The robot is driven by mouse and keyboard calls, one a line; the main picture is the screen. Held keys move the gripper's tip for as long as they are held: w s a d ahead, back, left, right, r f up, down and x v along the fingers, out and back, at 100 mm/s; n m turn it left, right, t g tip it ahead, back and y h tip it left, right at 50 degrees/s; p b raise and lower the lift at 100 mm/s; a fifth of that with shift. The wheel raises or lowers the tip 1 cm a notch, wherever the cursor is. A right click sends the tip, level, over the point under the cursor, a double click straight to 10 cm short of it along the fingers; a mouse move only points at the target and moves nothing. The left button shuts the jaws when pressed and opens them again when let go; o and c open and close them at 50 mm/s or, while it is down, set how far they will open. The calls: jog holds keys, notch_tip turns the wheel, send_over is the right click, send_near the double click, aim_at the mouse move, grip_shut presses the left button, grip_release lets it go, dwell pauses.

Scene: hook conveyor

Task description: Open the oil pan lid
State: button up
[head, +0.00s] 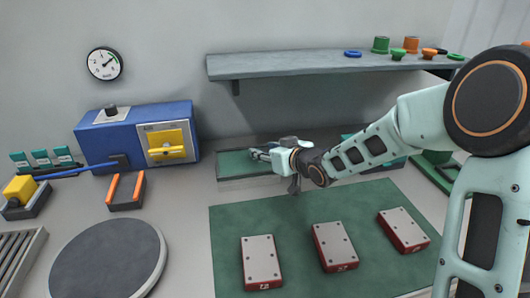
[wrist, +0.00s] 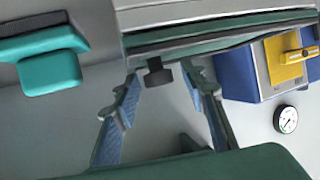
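A low green-edged pan or tray (head: 232,165) stands at the back middle of the bench; it is probably the oil pan. In the wrist view, a flat grey top with a dark green edge (wrist: 225,38) fills the upper middle. A small dark knob (wrist: 158,73) sticks out from it. My gripper (head: 257,153) reaches toward the pan from the right in the head view. Its blue-padded fingers (wrist: 160,88) are spread, with the knob seen between their tips. I see no contact. The arm and gripper hide part of the pan.
A blue box (head: 180,113) with a yellow handle panel is left of the pan. A shelf (head: 300,65) runs above it. Red blocks (head: 261,262) lie on the green mat (head: 225,235) in front. A teal box (wrist: 50,70) appears upper left in the wrist view.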

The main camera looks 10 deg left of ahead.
grip_shut()
dwell(0.4)
jog(key=shift+r, duration=0.1)
